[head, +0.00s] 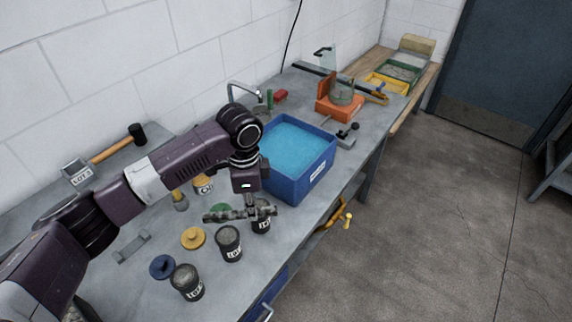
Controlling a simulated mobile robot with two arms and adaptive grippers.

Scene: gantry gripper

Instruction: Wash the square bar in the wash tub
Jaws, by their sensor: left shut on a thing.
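The blue wash tub (314,178) stands on the bench, full of light blue liquid, with a white label on its front side. My left arm comes in from the left, and its gripper (251,211) points down in front of the tub's near left corner. It is shut on a mottled grey bar (224,215), which looks like the square bar. The bar lies crosswise in the jaws, outside the tub and above the black pots. The gripper hides part of the bar. My right gripper is not in view.
Black labelled pots (229,244) and loose lids (193,238) stand on the near bench. A mallet (118,146) lies at the left.

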